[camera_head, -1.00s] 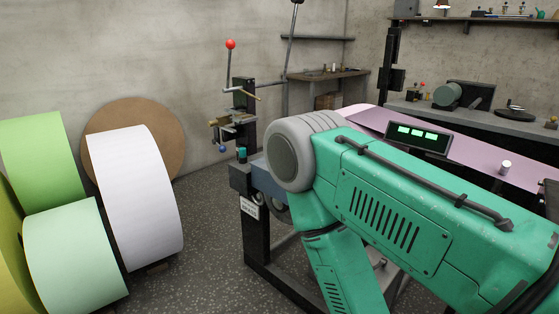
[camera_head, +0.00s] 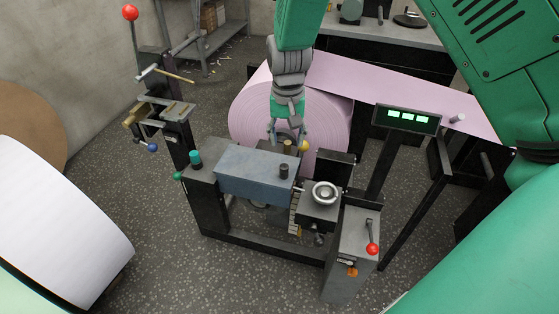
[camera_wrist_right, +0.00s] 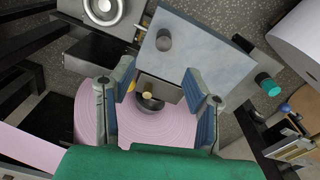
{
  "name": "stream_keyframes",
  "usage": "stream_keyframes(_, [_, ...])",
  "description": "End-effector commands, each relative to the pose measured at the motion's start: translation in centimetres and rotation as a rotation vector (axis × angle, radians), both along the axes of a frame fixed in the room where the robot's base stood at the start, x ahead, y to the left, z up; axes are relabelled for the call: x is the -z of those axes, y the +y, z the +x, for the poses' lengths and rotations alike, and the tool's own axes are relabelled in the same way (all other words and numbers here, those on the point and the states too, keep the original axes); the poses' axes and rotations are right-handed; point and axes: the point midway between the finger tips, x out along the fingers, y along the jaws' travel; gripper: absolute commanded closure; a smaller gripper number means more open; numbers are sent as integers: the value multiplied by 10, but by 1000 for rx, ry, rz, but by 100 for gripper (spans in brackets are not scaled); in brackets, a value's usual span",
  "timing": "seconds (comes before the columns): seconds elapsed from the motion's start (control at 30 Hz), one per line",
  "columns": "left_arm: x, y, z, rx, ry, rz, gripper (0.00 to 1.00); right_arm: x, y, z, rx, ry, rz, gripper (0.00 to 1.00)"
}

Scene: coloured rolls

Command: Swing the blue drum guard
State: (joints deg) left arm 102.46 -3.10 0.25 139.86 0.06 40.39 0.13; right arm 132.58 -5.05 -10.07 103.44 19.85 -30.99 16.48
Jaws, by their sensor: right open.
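The blue-grey drum guard (camera_head: 250,168) is a box-like cover on the machine's near side, lying across its frame. A dark knob (camera_head: 284,171) stands near its right end. In the right wrist view the guard (camera_wrist_right: 200,52) fills the upper middle, with its knob (camera_wrist_right: 165,40) just beyond my fingers. My right gripper (camera_head: 287,140) points down behind the guard, in front of the pink roll. Its two fingers (camera_wrist_right: 160,90) are spread apart, with nothing held between them. In the head view the fingertips look close to the guard's back edge; contact cannot be told. My left gripper is not in view.
The large pink roll (camera_head: 245,113) sits behind the guard, its web running right. A handwheel (camera_head: 325,193), a red-knobbed lever (camera_head: 372,248) and a display (camera_head: 407,119) stand to the right. A post with a red ball (camera_head: 130,12) rises at left. Free floor lies in front.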

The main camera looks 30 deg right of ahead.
Motion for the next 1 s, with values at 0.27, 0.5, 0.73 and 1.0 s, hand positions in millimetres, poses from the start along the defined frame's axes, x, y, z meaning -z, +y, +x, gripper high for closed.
stream_keyframes(0.27, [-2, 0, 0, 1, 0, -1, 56, -5, 10, 11, 27, 7, 16, 57])
stream_keyframes(0.5, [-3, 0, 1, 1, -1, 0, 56, 45, 15, 11, 26, 7, 11, 57])
stream_keyframes(0.73, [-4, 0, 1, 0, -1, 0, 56, 89, 10, 10, 27, 6, 13, 57])
stream_keyframes(1.0, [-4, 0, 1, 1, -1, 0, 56, 113, 7, 11, 27, 3, 17, 57])
